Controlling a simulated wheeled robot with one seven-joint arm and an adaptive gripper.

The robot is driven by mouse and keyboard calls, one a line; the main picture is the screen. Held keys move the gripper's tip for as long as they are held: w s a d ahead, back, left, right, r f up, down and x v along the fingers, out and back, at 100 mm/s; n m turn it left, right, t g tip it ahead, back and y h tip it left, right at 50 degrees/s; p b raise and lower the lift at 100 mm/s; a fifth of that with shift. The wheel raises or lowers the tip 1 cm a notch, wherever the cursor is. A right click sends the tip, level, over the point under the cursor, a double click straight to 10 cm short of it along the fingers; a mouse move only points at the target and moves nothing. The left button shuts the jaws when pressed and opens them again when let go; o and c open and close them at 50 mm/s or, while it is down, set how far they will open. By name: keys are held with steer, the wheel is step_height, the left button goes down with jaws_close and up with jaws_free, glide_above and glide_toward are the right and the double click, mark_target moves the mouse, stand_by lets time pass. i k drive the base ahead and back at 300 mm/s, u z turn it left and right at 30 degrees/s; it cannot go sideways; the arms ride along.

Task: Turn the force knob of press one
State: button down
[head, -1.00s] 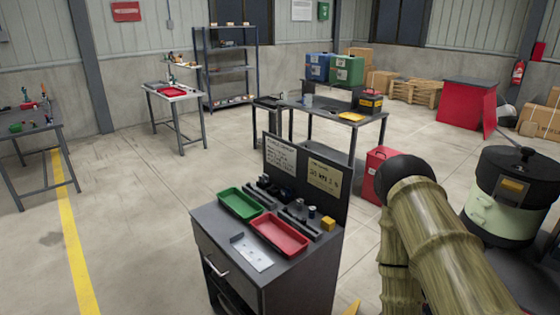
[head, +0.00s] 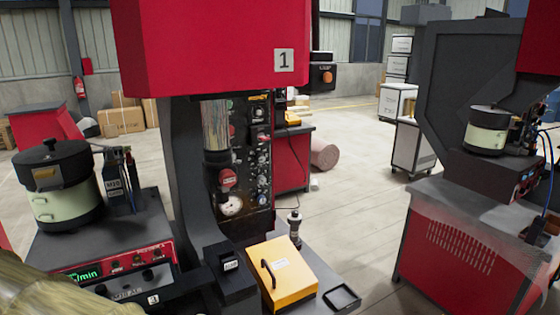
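Press one (head: 215,50) stands in the middle of the head view, with a red head marked "1" and a dark column. Its dark control panel (head: 262,180) faces me at an angle, with several small knobs in a column, a red button (head: 228,179) and a round white gauge (head: 231,206). The labels are too small to read, so I cannot tell which knob is the force knob. Part of my sleeved arm shows at the lower left corner. My gripper is out of view.
A bowl feeder (head: 60,195) and a red control box (head: 115,262) with a green display stand left of the press. A yellow box (head: 282,275) with a handle sits in front of the panel, beside a small black tray (head: 342,298). A second press (head: 450,90) stands right; floor lies between.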

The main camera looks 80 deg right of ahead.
mark_target(260, 159)
steer(key=k, duration=0.55)
steer(key=u, duration=0.95)
steer(key=i, duration=1)
steer(key=z, duration=3.5)
steer(key=i, duration=0.5)
steer(key=z, duration=0.05)
